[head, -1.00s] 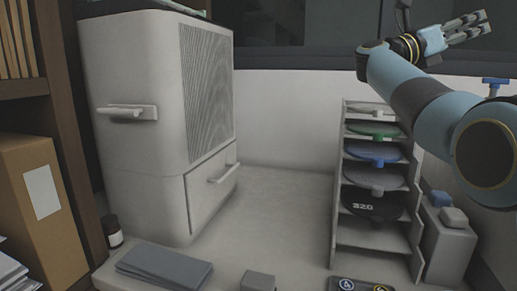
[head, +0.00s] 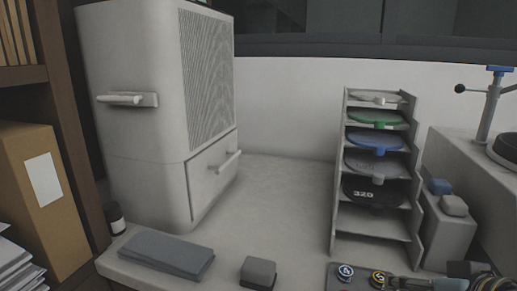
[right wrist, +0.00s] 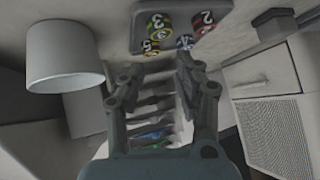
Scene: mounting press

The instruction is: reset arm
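My right gripper (right wrist: 158,76) shows in the right wrist view with its two fingers spread apart and nothing between them up close. In the head view the right gripper (head: 405,284) is low at the bottom edge, partly cut off, just right of a dark tray (head: 335,283) with numbered round pieces. In the right wrist view that tray (right wrist: 222,42) lies beyond the fingertips. My left gripper is in neither view.
A rack (head: 337,190) of discs stands at the right of the bench. A white cabinet (head: 130,60) stands left. A grey folded cloth (head: 165,254) and a grey block (head: 258,272) lie in front. Bench between cabinet and rack is clear. A white cylinder (right wrist: 62,55) is close in the wrist view.

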